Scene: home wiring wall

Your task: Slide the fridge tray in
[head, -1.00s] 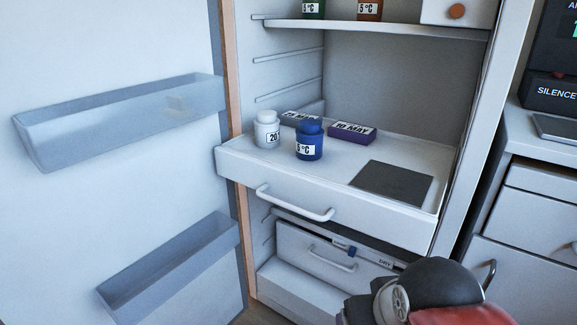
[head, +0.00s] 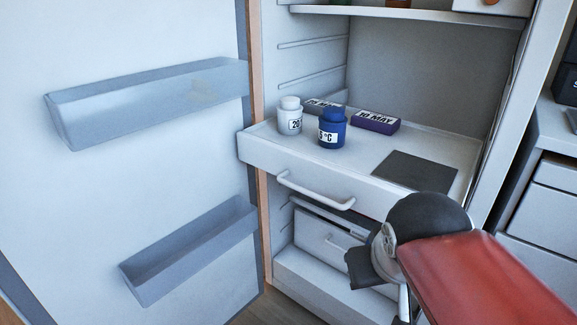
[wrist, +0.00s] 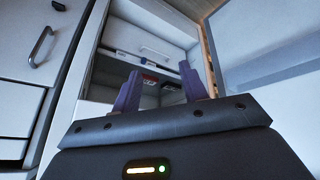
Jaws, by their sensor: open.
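The white fridge tray (head: 262,165) sticks out of the fridge in the head view, with a bar handle (head: 315,193) on its front. On it stand a white jar (head: 290,118) and a blue jar (head: 331,127), both upright. A purple box (head: 376,122) and a grey box lie behind them, the grey one partly hidden. A dark flat pad (head: 415,171) lies at the tray's right. My gripper is in front of the fridge, below and right of the handle and apart from it. In the wrist view its purple fingers (wrist: 158,80) are open and empty.
The open fridge door with two bins (head: 150,105) stands at the left. A lower drawer (head: 318,235) is under the tray, and a shelf (head: 410,22) is above it. Cabinet drawers (head: 545,215) stand close at the right. The tray's space behind the boxes looks clear.

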